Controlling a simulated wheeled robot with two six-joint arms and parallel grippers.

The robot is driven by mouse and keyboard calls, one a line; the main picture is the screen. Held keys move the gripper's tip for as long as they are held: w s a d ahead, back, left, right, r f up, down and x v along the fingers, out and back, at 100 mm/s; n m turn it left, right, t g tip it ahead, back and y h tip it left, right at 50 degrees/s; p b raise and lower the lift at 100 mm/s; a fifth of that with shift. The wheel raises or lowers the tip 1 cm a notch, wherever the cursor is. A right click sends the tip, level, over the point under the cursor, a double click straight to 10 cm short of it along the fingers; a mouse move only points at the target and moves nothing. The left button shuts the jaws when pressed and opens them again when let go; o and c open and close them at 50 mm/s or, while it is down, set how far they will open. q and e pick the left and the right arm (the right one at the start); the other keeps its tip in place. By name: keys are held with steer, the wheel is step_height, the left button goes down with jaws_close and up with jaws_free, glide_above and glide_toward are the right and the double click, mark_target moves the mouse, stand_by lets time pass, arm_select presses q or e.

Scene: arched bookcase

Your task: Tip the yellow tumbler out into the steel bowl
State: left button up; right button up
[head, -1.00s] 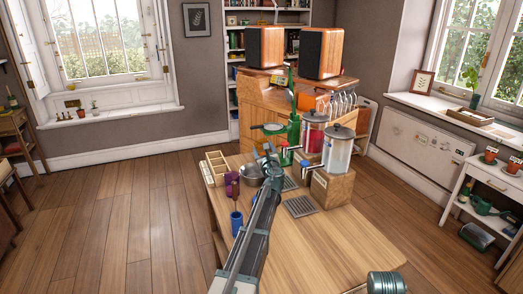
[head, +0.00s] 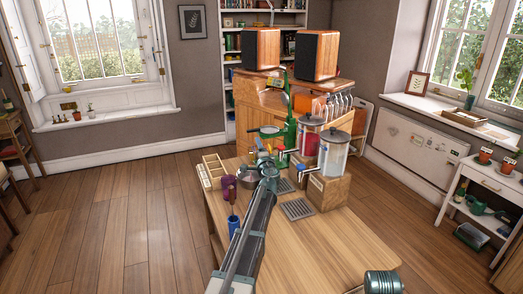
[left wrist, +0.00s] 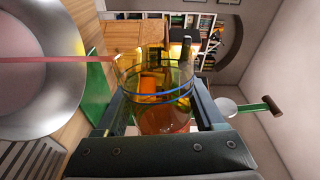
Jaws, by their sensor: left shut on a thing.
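My left gripper (left wrist: 158,115) is shut on the yellow tumbler (left wrist: 160,92), a see-through amber cup with a blue band and reddish liquid inside. The tumbler is tipped well over on its side. A thin pink stream (left wrist: 60,60) runs from its rim across the mouth of the steel bowl (left wrist: 72,112), whose inside looks pinkish. In the head view the left gripper (head: 265,160) is over the far left part of the table, just above the bowl (head: 245,180); the tumbler is hard to make out there. My right gripper is out of view.
A purple cup (head: 228,184), a blue cup (head: 233,224) and a divided tray (head: 212,170) are on the left. The table's front (head: 320,250) is clear.

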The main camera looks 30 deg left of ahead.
arm_select(q)
steer(key=n, duration=0.1)
steer(key=r+n, duration=0.1)
steer(key=n, duration=0.1)
steer(key=s+a+n+p, duration=0.1)
steer(key=shift+r, duration=0.2)
stand_by(2.2)
steer(key=f+m+b, duration=0.1)
steer(key=m, duration=0.1)
steer(key=w+d+m, duration=0.1)
steer(key=shift+f+m+b, duration=0.35)
steer(key=shift+m, duration=0.05)
steer(key=m, duration=0.2)
steer(key=d+f+m+b, duration=0.1)
steer(key=shift+w+m, duration=0.35)
steer(key=shift+m, duration=0.05)
